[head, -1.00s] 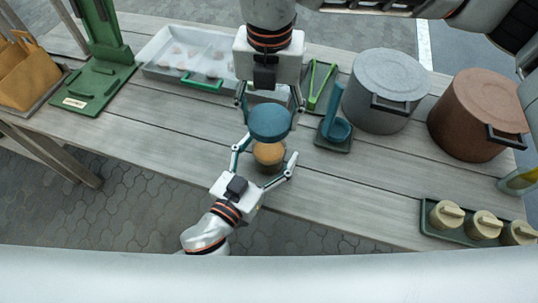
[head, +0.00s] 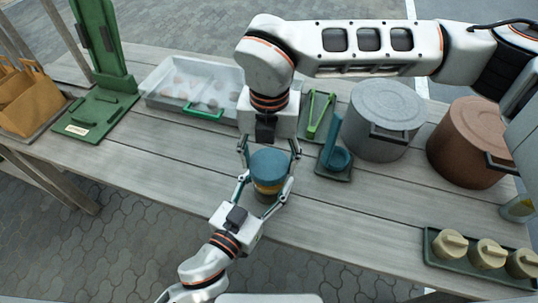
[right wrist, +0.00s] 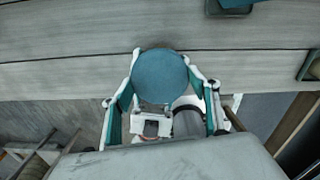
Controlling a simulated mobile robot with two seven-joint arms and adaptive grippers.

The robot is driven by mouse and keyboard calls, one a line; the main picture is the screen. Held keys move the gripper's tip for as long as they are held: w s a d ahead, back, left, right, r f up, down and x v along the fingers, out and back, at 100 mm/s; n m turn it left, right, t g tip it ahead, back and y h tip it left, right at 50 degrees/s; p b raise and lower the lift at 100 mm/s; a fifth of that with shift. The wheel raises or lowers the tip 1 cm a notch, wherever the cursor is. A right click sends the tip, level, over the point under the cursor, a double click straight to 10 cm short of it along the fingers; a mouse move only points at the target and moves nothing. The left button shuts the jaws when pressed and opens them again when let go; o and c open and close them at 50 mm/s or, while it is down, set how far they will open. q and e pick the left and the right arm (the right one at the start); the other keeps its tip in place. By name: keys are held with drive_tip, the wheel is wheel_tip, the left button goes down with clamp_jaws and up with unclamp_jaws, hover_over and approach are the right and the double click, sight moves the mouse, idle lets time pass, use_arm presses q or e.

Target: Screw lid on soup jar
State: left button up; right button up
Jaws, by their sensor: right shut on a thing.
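I cannot tell whether the lid touches the rim. My right gripper (head: 269,155) comes down from the top and is shut on the lid, one finger on each side. My left gripper (head: 267,182) comes from the lower left, its fingers close against both sides of the jar. In the right wrist view, the lid (right wrist: 160,76) lies between my right gripper's teal fingers (right wrist: 165,88) and hides the jar.
A grey pot (head: 386,115) and a brown pot (head: 470,145) stand right. A clear-lidded tray (head: 160,92) and green stand (head: 98,105) are left.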

idle(0.3)
drive_tip(key=shift+f, duration=0.9)
drive_tip(key=shift+f, duration=0.55)
use_arm(q)
clamp_jaws()
use_arm(e)
drive_tip(key=m, duration=0.6)
drive_tip(key=shift+m, duration=0.4)
drive_tip(key=m, duration=0.5)
drive_tip(key=shift+a+m, duration=0.1)
drive_tip(key=shift+m, duration=0.3)
drive_tip(key=m, duration=1.1)
drive_tip(key=shift+w, duration=0.15)
